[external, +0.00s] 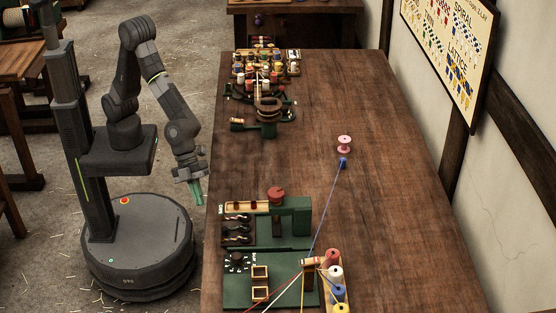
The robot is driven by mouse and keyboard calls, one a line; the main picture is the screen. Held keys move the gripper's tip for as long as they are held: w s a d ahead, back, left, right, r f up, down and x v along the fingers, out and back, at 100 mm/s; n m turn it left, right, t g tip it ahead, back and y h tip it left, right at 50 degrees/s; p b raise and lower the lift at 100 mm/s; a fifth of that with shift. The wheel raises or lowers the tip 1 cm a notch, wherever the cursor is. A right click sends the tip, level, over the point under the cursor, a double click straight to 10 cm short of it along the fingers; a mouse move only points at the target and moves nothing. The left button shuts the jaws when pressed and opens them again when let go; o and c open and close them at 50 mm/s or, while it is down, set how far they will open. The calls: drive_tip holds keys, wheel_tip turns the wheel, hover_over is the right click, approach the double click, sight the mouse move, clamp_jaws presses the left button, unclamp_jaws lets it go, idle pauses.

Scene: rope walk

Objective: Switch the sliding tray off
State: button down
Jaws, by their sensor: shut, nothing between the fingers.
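A green machine (291,218) stands near the front left of the wooden table. A long cream tray (233,208) with dark red pieces lies along its back, and a round red knob (276,194) sits above it. I cannot tell for sure that this is the sliding tray, nor whether it is on or off. My gripper (197,197) has green fingers that point down, shut and empty. It hangs just off the table's left edge, to the left of the green machine and apart from it.
A green board (235,291) with small frames lies in front of the machine, beside several thread spools (333,256). More spools (265,68) crowd the far left. The table's (400,200) right side is clear.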

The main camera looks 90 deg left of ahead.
sight(250, 227)
drive_tip(key=x, duration=0.6)
drive_tip(key=shift+s+a, duration=0.1)
drive_tip(key=w+p, duration=0.1)
drive_tip(key=w+d+p, duration=0.1)
drive_tip(key=shift+w+d+r+p, duration=0.1)
drive_tip(key=shift+w+d+p, duration=0.1)
drive_tip(key=shift+w+p, duration=0.15)
drive_tip(key=shift+w+d, duration=0.3)
drive_tip(key=shift+w, duration=0.25)
drive_tip(key=shift+f, duration=0.2)
drive_tip(key=w+b, duration=0.5)
drive_tip(key=w, duration=0.4)
drive_tip(key=shift+w+r, duration=0.2)
drive_tip(key=shift+w, duration=0.45)
drive_tip(key=shift+f, duration=0.1)
